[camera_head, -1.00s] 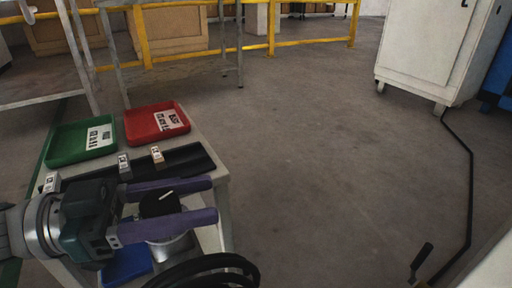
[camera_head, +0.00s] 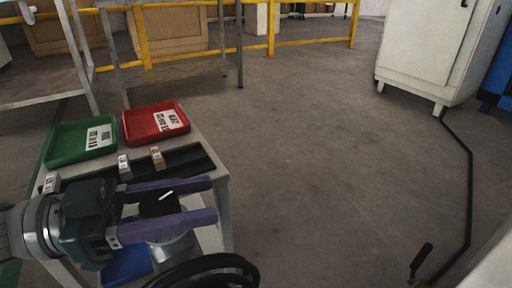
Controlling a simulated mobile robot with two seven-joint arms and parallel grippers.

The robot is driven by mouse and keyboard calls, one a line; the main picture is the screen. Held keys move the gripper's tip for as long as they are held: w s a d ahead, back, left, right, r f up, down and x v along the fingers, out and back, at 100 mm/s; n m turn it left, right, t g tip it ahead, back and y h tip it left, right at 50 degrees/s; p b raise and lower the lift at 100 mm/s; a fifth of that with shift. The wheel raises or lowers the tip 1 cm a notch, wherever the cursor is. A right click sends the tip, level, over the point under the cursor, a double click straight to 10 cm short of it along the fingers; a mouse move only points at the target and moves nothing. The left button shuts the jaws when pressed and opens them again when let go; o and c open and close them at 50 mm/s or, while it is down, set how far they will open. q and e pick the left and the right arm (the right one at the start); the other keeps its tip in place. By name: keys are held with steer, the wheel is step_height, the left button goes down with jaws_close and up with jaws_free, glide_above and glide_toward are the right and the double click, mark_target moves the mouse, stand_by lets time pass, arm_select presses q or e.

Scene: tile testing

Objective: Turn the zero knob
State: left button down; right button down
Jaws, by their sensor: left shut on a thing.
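The zero knob (camera_head: 158,204) is a black round knob with a white pointer line, on top of a silver round body (camera_head: 172,250) at the lower left. My left gripper (camera_head: 200,202) comes in from the left with its two purple fingers level, one on the far side and one on the near side of the knob. The pointer line slants up to the right. The near finger hides part of the knob's side. My right gripper is not in view.
A green tray (camera_head: 62,154) and a red tray (camera_head: 139,130), both labelled, lie on the small table behind the gripper. Several small tile blocks stand by a black strip (camera_head: 190,161). A blue tray (camera_head: 125,264) and black cable (camera_head: 205,266) are near.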

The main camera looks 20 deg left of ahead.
mark_target(141, 209)
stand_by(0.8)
arm_select(q)
steer(key=shift+c, duration=1.4)
jaws_free()
steer(key=shift+s+a, duration=0.2)
steer(key=shift+a, duration=0.1)
steer(key=p+v, duration=0.2)
steer(key=v, duration=0.7)
steer(key=shift+a, duration=0.1)
